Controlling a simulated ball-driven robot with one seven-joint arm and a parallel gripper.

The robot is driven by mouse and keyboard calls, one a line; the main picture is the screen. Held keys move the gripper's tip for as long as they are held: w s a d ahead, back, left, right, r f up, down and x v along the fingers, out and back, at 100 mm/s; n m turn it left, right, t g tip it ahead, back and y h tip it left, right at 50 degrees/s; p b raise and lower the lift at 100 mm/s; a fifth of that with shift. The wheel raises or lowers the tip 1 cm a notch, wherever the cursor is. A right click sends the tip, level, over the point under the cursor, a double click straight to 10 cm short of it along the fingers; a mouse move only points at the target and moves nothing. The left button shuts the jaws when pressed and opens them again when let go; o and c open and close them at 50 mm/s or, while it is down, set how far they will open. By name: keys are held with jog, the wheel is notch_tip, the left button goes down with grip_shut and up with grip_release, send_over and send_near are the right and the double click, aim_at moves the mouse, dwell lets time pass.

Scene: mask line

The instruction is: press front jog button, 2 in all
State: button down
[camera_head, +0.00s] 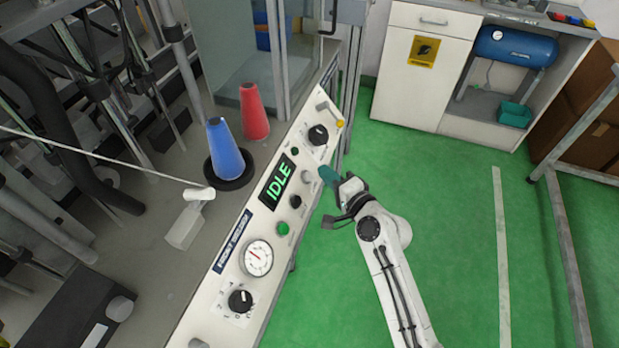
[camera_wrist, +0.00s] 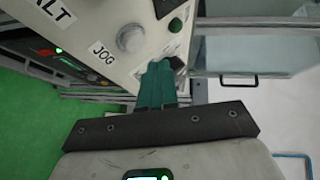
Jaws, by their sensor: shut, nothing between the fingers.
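In the wrist view, a pale round button (camera_wrist: 130,38) sits beside the JOG label (camera_wrist: 103,53) on the white panel. A pale button (camera_head: 308,177) also shows on the control panel in the head view, right of the green IDLE display (camera_head: 278,182). My gripper (camera_head: 326,173) is beside the panel's right edge, close to that button. Its teal fingers (camera_wrist: 156,70) are shut and empty. In the wrist view, the fingertips lie below and right of the JOG button, apart from it in the picture. I cannot tell whether they touch the panel.
The panel also has a green button (camera_head: 283,228), a black button (camera_head: 295,201), a gauge (camera_head: 257,258) and dark knobs (camera_head: 240,300). Blue (camera_head: 225,148) and red (camera_head: 253,112) cones stand behind it. Green floor (camera_head: 450,220) lies open to the right.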

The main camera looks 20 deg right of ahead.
jog(key=shift+w+a+f, duration=0.35)
jog(key=shift+a+f, duration=0.05)
jog(key=shift+f, duration=0.05)
jog(key=shift+a+f, duration=0.1)
dwell(1.8)
jog(key=shift+w+a+f+b, duration=0.15)
jog(key=shift+a+b, duration=0.05)
jog(key=shift+b, duration=0.1)
jog(key=shift+w+a+f, duration=0.2)
jog(key=shift+a+f, duration=0.05)
jog(key=shift+f, duration=0.05)
dwell(1.0)
jog(key=shift+s+d+r, duration=0.4)
jog(key=shift+d+r, duration=0.1)
jog(key=shift+r, duration=0.05)
jog(key=shift+s+d+r+p, duration=0.5)
jog(key=shift+s+d+r, duration=0.1)
jog(key=shift+d+r, duration=0.2)
jog(key=shift+s+d+r+p, duration=0.5)
jog(key=shift+s+d+r, duration=0.05)
jog(key=shift+d+r, duration=0.25)
